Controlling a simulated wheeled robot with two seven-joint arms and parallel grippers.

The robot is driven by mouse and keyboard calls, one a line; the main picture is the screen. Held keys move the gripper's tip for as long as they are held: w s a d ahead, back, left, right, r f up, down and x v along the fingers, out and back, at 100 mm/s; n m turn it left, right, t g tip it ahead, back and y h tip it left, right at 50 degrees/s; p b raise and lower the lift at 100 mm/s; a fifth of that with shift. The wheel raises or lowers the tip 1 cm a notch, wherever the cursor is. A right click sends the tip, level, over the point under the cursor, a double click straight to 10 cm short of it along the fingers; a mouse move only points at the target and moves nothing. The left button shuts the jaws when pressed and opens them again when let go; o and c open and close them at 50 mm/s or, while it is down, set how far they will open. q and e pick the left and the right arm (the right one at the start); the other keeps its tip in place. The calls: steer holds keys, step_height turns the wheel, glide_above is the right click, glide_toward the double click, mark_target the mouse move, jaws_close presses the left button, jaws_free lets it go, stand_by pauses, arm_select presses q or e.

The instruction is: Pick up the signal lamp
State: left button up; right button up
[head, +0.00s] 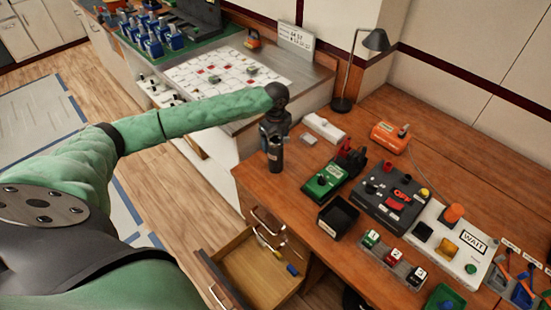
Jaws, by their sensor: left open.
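My left gripper (275,165) is at the end of my green-sleeved arm and points down near the left edge of the wooden desk (310,183). It is open, with nothing seen in it, and its fingertips show small and dark. An orange dome-shaped lamp (454,212) stands on the white WAIT panel (470,232), well to the right of the gripper. An orange device (390,136) lies farther back on the desk. I cannot tell for certain which of these orange things is the signal lamp. My right gripper is not in view.
A green device (325,181), a black open box (338,216), a dark OFF panel (391,196) and numbered switches (392,258) crowd the desk. A desk lamp (345,90) stands behind. An open drawer (255,275) juts out below. A white grid board (222,76) lies on the left counter.

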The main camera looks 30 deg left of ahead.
arm_select(q)
steer(key=shift+w+f, duration=0.1)
steer(key=shift+f, duration=0.4)
steer(key=shift+r, duration=0.1)
steer(key=shift+c, duration=1.1)
jaws_close()
